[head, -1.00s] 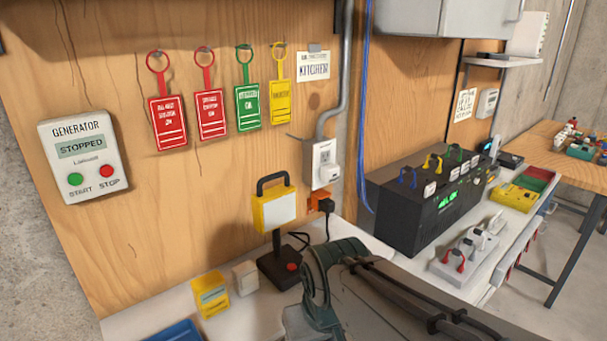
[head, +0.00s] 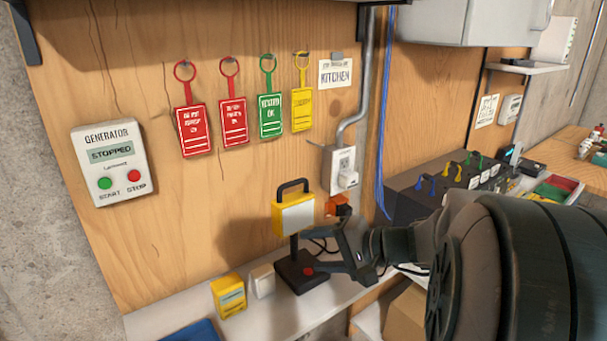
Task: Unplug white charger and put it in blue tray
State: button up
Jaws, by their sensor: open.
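The white charger (head: 348,178) is plugged into the wall outlet (head: 337,158) on the wooden panel, below the grey conduit. The blue tray (head: 190,332) shows only partly, at the bottom edge of the picture on the bench. My gripper (head: 326,243) is open, with its fingers pointing left. In the picture it is below the charger and apart from it, in front of the work lamp's stand. Nothing shows between its fingers.
A yellow work lamp (head: 294,214) stands close by on the bench, with an orange socket with a black plug (head: 337,206) beside it. A yellow box (head: 229,296) and a small white box (head: 262,280) sit left of the lamp. Tags (head: 193,130) hang above.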

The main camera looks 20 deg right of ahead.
jog(key=w+d+r+m+t+h, duration=0.1)
jog(key=w+d+r+m+t, duration=0.3)
jog(key=d, duration=0.4)
jog(key=m+t+h, duration=0.1)
jog(key=t+h, duration=0.2)
jog(key=t, duration=0.1)
send_near(353, 182)
jog(key=shift+w+f+p, duration=0.3)
jog(key=shift+w+f, duration=0.15)
jog(key=shift+f, duration=0.05)
jog(key=x, duration=0.7)
jog(key=shift+w+a+f, duration=0.15)
jog(key=shift+w+a, duration=0.05)
jog(key=shift+a, duration=0.05)
jog(key=shift+w+a+r+b, duration=0.1)
jog(key=shift+w+b, duration=0.05)
jog(key=shift+w, duration=0.2)
jog(key=shift+w+a+r+b, duration=0.1)
jog(key=shift+w+a+b, duration=0.05)
jog(key=shift+w, duration=0.2)
jog(key=shift+r+b, duration=0.3)
jog(key=shift+b, duration=0.1)
